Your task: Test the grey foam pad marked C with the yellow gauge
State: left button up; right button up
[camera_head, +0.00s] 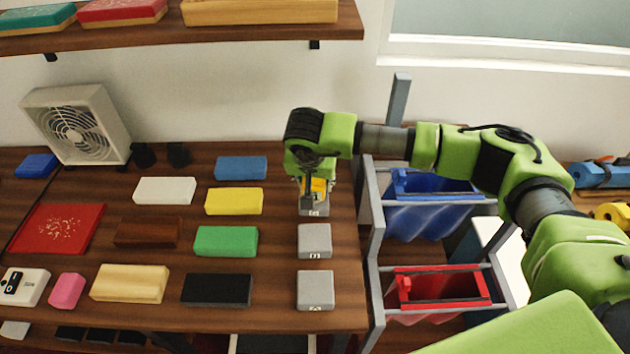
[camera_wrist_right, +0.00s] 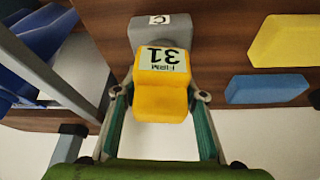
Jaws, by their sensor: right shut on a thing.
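My right gripper (camera_head: 313,185) is shut on the yellow gauge (camera_head: 320,187) above the far end of the wooden counter. In the right wrist view the gauge (camera_wrist_right: 160,98) is between the fingers, and its display reads "FIRM 31", upside down in the picture. The grey foam pad marked C (camera_wrist_right: 160,36) lies flat right beyond the gauge. In the head view this pad (camera_head: 314,210) is the farthest of the grey pads, directly under the gauge and partly hidden. The gauge appears to touch the pad, but the contact itself is hidden. My left gripper is not in view.
Two more grey pads (camera_head: 315,241) (camera_head: 315,290) lie nearer in the same column. Coloured blocks, including a yellow one (camera_head: 234,201) and a blue one (camera_head: 241,167), lie to the left. A blue bin (camera_head: 430,187) and a red bin (camera_head: 440,290) stand right of the counter.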

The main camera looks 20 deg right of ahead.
jog(key=shift+s+f, duration=0.1)
jog(key=shift+r+p, duration=0.45)
jog(key=shift+r, duration=0.4)
jog(key=shift+r+p, duration=1.05)
jog(key=shift+r, duration=1.7)
